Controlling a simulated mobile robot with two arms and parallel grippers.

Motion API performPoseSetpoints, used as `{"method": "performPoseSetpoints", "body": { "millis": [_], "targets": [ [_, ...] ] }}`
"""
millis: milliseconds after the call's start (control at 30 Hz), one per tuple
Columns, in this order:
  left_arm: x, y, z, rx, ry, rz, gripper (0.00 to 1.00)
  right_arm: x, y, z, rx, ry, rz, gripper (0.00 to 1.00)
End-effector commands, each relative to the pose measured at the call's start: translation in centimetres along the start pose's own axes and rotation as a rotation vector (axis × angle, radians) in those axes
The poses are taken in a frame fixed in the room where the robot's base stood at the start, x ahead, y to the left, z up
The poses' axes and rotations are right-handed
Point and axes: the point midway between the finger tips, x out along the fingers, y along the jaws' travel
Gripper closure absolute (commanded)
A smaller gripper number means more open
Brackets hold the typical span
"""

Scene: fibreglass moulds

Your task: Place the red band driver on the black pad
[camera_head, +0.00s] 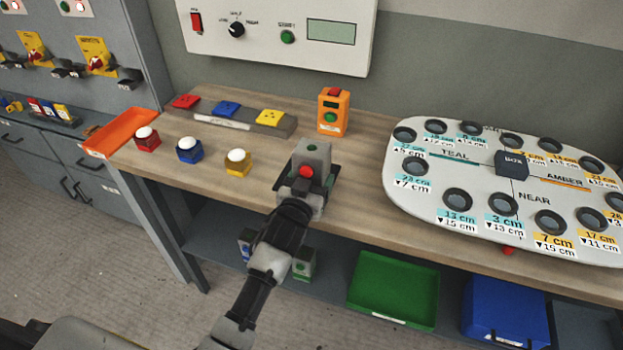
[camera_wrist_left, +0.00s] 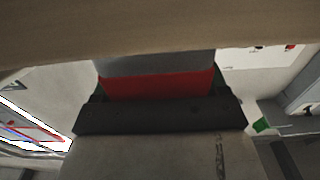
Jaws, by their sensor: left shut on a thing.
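My left gripper (camera_head: 304,188) is over the front middle of the wooden bench. In the left wrist view it is shut on a grey piece with a red band (camera_wrist_left: 160,84), which fits the red band driver. Most of that piece is hidden by the dark jaw (camera_wrist_left: 160,116). A dark patch (camera_head: 282,181), perhaps the black pad, shows at the left edge of the gripper. I cannot tell whether the driver touches it. My right gripper is not in view.
White-topped red (camera_head: 146,142), blue (camera_head: 190,153) and yellow (camera_head: 238,167) pieces stand to the left, near an orange tray (camera_head: 120,132). An orange box (camera_head: 332,112) stands behind the gripper. A large white mould panel (camera_head: 420,186) fills the right. A green bin (camera_head: 394,288) sits below.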

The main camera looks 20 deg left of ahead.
Motion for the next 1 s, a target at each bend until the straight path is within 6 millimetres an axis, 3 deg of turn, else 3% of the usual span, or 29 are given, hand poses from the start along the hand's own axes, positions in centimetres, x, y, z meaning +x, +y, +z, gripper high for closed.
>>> {"method": "performPoseSetpoints", "body": {
  "millis": [33, 200, 500, 667, 1000],
  "targets": [
    [0.0, 0.0, 0.2, -0.001, -0.001, 0.0, 0.24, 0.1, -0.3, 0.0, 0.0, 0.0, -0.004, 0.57],
    [0.0, 0.0, 0.1, 0.0, 0.0, 0.0, 0.0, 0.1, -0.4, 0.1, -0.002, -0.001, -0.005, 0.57],
    [-0.1, 0.0, -0.4, 0.0, 0.0, 0.0, 0.0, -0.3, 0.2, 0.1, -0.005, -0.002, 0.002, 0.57],
    [-2.6, 0.0, -0.1, -0.001, -0.001, 0.0, 0.0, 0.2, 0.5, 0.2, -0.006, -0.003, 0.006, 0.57],
    [-9.7, 0.0, -0.1, -0.001, -0.001, 0.0, 0.0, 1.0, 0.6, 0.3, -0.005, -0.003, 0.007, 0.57]
  ]
}}
